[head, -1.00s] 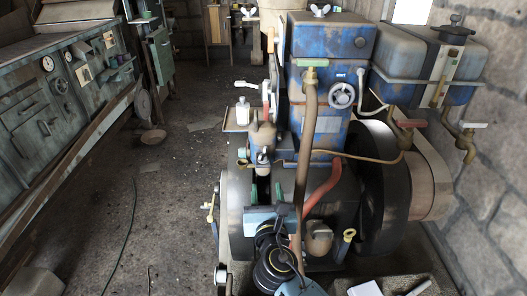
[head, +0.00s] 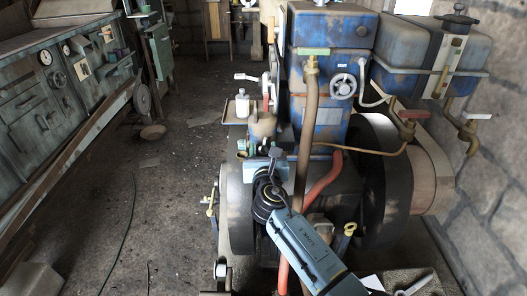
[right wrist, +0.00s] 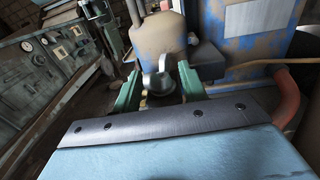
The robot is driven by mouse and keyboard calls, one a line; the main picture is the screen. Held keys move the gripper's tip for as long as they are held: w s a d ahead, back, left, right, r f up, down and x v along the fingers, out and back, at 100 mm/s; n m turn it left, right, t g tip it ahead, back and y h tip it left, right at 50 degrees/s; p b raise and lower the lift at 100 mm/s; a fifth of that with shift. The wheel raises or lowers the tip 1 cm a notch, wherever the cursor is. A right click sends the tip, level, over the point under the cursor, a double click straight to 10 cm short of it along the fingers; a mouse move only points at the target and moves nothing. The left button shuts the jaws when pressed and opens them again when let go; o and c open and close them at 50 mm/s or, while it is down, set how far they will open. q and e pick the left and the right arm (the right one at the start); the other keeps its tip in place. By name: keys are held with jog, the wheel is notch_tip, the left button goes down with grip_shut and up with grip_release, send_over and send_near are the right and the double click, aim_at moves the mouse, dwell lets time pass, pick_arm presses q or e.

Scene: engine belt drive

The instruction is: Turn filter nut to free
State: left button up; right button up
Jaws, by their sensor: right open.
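The filter (head: 262,127) is a beige, worn bowl on the left side of the blue engine. It also shows in the right wrist view (right wrist: 158,38). The filter nut (right wrist: 160,80) is a grey metal piece with upright wings, below the bowl in that view. My right gripper (right wrist: 160,88) has its two green fingers apart, one on each side of the nut. I see a gap at the nut's sides, but cannot tell about contact. In the head view my right gripper (head: 264,154) is just in front of the filter, and the nut cannot be made out there. My left gripper is not in view.
A white bottle (head: 242,104) stands on a small shelf.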

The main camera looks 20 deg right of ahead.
jog(key=shift+c, duration=0.2)
grip_shut()
jog(key=y+p, duration=0.1)
jog(key=n+y+p, duration=0.2)
jog(key=shift+d+r, duration=0.25)
jog(key=shift+f+n+y, duration=0.1)
jog(key=shift+n+y, duration=0.3)
jog(key=shift+y, duration=0.3)
jog(key=c, duration=0.8)
grip_release()
jog(key=shift+f+n+y, duration=0.15)
jog(key=shift+n+y, duration=0.45)
jog(key=shift+y, duration=0.3)
jog(key=shift+c, duration=0.2)
jog(key=o, duration=0.9)
jog(key=shift+d, duration=0.1)
